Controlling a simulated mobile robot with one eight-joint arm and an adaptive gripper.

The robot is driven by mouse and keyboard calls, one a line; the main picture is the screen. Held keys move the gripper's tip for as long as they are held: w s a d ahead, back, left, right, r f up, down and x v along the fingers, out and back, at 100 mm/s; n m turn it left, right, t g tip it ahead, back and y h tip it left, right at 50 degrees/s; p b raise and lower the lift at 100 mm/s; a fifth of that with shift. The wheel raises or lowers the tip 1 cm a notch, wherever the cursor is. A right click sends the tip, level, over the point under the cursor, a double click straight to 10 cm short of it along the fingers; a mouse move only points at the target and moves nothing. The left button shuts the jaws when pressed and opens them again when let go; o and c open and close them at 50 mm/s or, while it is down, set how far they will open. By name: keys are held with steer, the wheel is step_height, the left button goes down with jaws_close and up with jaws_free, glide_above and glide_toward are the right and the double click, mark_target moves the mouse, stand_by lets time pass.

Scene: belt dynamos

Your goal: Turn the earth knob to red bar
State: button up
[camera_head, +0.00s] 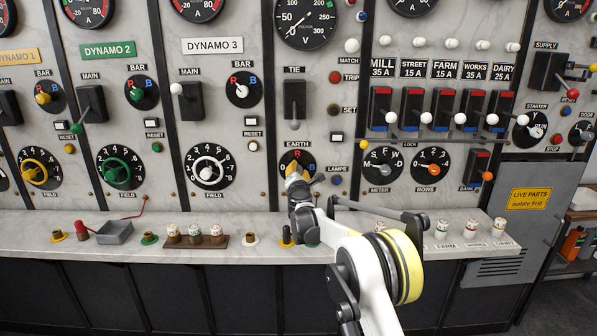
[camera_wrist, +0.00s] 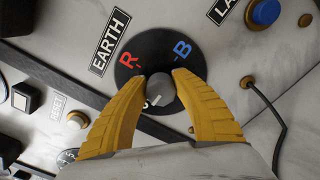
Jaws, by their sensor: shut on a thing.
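The earth knob (camera_wrist: 161,89) is a small grey knob on a round black dial (camera_wrist: 140,72). The dial bears a red R at its upper left and a blue B at its upper right in the wrist view. The label EARTH stands beside it. My gripper (camera_wrist: 160,84) has its two yellow fingers on either side of the knob, shut on it. A pale mark shows on the knob's lower part, but its exact direction is hard to tell. In the head view my gripper (camera_head: 297,174) covers most of the earth dial (camera_head: 287,159).
A blue button (camera_wrist: 265,11) and a hanging black cable (camera_wrist: 268,105) are right of the dial in the wrist view. The reset button (camera_wrist: 77,120) is at left. In the head view, TIE switch (camera_head: 294,98) sits above, and a ledge (camera_head: 180,255) with small parts runs below.

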steer(key=shift+m, duration=0.3)
steer(key=m+p, duration=0.1)
steer(key=m, duration=0.2)
steer(key=shift+m, duration=0.3)
steer(key=m, duration=0.4)
steer(key=shift+f+m+p, duration=0.1)
steer(key=shift+m+p, duration=0.2)
steer(key=m, duration=0.4)
steer(key=shift+f+m, duration=0.1)
steer(key=shift+m, duration=0.2)
steer(key=shift+m+p, duration=0.35)
steer(key=shift+m, duration=1.85)
steer(key=o, duration=1.2)
steer(key=shift+f, duration=0.1)
